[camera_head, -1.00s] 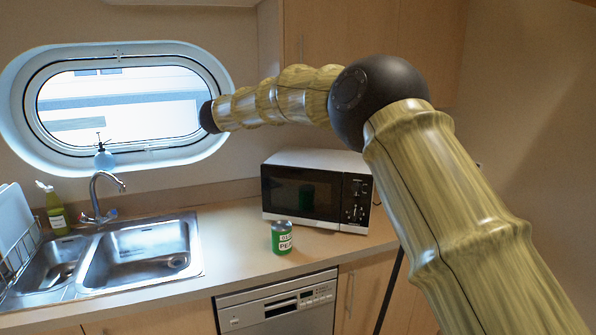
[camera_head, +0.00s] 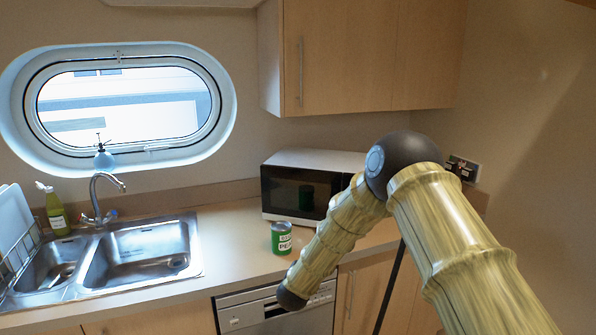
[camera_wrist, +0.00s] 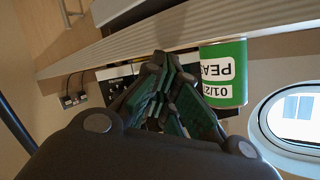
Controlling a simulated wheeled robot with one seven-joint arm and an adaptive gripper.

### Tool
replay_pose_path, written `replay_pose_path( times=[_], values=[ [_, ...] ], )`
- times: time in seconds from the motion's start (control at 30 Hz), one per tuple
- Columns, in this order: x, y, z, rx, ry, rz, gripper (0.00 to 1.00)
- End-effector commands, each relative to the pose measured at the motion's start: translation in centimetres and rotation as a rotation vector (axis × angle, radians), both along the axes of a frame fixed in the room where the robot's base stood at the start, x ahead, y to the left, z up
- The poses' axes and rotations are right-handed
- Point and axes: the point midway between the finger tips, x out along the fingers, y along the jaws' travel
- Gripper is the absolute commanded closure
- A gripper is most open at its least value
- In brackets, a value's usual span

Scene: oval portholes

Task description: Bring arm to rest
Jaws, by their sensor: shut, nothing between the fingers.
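My arm (camera_head: 345,220) has a bamboo-like skin and dark round joints. In the head view its upper part rises from the lower right, and its forearm slants down to the left across the counter's front edge. My gripper (camera_wrist: 168,74) shows only in the wrist view, with dark fingers and green inner pads. It is shut and empty. The green and white can of peas (camera_head: 281,238) stands upright on the counter, just left of my forearm. In the wrist view the can (camera_wrist: 223,74) appears upside down, right of the fingers; I cannot tell the gap.
A microwave (camera_head: 290,190) stands behind the can, partly hidden by my arm. A dishwasher (camera_head: 240,311) is below the counter (camera_head: 232,240). The sink (camera_head: 140,255) is at left, under the oval porthole (camera_head: 125,105). A wall cabinet (camera_head: 365,55) hangs upper right.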

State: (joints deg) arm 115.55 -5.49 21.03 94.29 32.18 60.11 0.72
Motion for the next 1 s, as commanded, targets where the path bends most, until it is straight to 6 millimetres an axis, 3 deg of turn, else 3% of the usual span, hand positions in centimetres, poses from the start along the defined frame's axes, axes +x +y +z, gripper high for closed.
replay_pose_path(
  times=[0.03,0.2,0.37,0.5,0.7,1.0],
  values=[
    [-1.8,-1.0,-2.6,-0.022,0.047,0.021,1.00],
    [-7.8,-3.7,-9.8,-0.084,0.199,0.102,1.00],
    [-14.4,-6.4,-15.7,-0.131,0.345,0.172,1.00],
    [-20.8,-8.8,-20.0,-0.163,0.478,0.234,1.00],
    [-30.8,-12.3,-24.7,-0.193,0.671,0.316,1.00],
    [-47.2,-16.9,-28.1,-0.201,0.972,0.434,1.00]
  ],
)
